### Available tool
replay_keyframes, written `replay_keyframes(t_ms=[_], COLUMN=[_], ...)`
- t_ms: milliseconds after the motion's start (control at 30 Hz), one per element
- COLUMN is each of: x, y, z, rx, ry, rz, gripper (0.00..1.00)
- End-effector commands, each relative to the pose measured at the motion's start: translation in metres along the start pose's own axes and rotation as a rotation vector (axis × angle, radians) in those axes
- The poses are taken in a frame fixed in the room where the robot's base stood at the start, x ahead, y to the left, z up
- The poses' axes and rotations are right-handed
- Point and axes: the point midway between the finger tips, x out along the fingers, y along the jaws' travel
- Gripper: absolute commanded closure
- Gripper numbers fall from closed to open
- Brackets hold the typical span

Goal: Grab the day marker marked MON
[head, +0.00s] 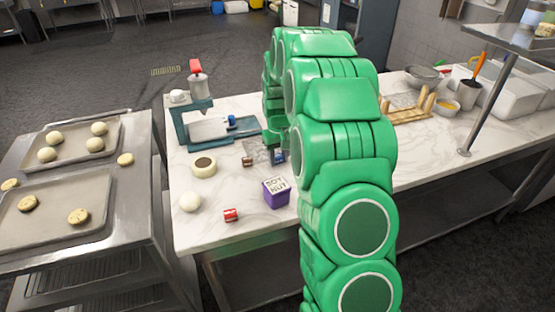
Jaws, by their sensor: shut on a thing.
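My green arm fills the middle of the head view and reaches down over the marble counter (213,232). The jaws of my gripper are hidden behind its links. Right beside the arm's lower left edge is a small blue item (279,156), partly covered, with a pale face. It may be a day marker, but no MON lettering can be read, and its contact with the jaws cannot be seen. A small brown roll (248,161) lies left of it. A small red roll (231,215) lies near the counter's front edge.
A teal press (205,124) stands behind. A wooden rack (408,115) is to the right. A steel trolley with dough trays (62,215) is at left.

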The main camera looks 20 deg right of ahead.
Motion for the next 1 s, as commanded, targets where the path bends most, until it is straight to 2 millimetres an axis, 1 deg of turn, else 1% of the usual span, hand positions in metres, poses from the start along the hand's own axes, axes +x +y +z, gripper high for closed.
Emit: replay_keyframes(t_ms=[300,433,567,667,867,1000], x=[-0.001,-0.006,-0.021,-0.035,-0.050,-0.067], y=[0.000,0.000,0.000,0.000,-0.004,-0.006], z=[0.000,-0.001,0.000,0.000,0.015,0.027], rx=[0.000,0.000,0.000,0.000,0.000,0.000], ry=[0.000,0.002,0.002,0.003,0.001,0.005], rz=[0.000,0.000,0.001,0.001,0.000,0.001], gripper=[0.88,0.88,0.88,0.88,0.88,0.88])
